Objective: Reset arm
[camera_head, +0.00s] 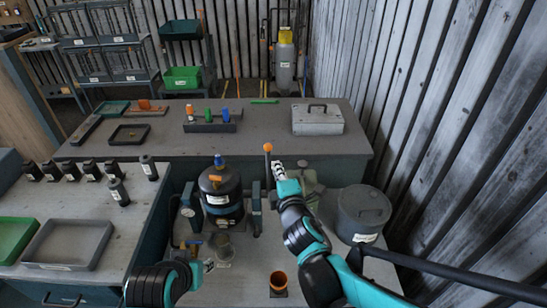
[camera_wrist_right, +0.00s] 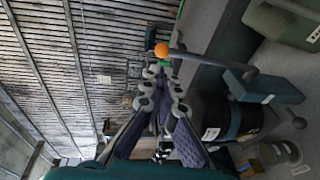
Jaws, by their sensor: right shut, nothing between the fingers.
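My right gripper (camera_head: 277,170) reaches over the middle of the near bench, with its fingers together and nothing between them. It also shows in the wrist view (camera_wrist_right: 163,75), fingers shut. An orange ball on a lever (camera_head: 268,147) stands just left of the fingertips in the head view; in the wrist view the ball (camera_wrist_right: 162,50) appears just beyond the tips. Whether they touch is unclear. My left gripper (camera_head: 208,265) is low at the left, small and partly hidden by its own wrist; its jaw state is unclear.
A black tank (camera_head: 221,190) stands left of my right gripper. A grey-green housing (camera_head: 308,187) is partly hidden behind my right arm. The far bench (camera_head: 255,118) has clear room.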

